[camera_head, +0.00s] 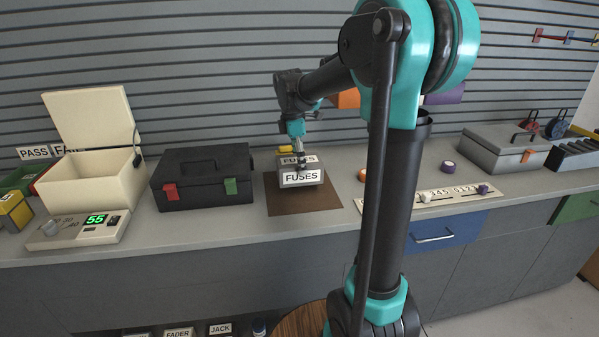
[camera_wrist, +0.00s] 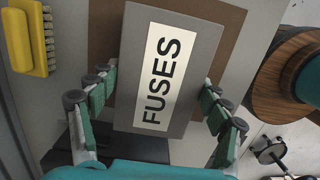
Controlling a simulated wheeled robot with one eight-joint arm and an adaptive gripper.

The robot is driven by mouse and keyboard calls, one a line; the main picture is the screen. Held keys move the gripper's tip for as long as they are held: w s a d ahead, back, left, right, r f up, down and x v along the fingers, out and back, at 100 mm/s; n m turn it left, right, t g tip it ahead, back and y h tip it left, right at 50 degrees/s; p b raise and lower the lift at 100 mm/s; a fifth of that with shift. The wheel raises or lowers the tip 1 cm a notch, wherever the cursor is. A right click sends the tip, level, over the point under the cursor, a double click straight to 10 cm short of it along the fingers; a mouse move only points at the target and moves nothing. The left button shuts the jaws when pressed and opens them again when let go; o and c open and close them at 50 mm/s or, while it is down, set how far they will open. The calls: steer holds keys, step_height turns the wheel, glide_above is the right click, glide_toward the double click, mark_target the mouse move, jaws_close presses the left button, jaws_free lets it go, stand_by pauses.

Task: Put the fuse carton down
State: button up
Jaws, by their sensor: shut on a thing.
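The fuse carton (camera_head: 301,175) is a grey box with a white FUSES label on its front and another on its top. In the head view it is over a brown mat (camera_head: 292,201) on the counter; I cannot tell if it touches the mat. In the wrist view the carton (camera_wrist: 165,70) fills the middle, its label facing the camera. My gripper (camera_head: 302,160) comes down on it from above. In the wrist view my gripper's fingers (camera_wrist: 158,100) are on both sides of the carton, shut on it.
A black case (camera_head: 201,178) with red and green latches stands left of the mat. A yellow brush (camera_wrist: 30,38) shows in the wrist view. The counter's front edge is close to the mat.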

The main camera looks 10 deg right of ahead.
mark_target(295, 160)
steer(key=shift+f, duration=1.9)
steer(key=o, duration=1.6)
steer(key=shift+f, duration=0.15)
steer(key=r, duration=0.4)
steer(key=a+r, duration=0.1)
steer(key=r, duration=0.7)
steer(key=shift+a+r, duration=0.1)
steer(key=shift+a, duration=0.15)
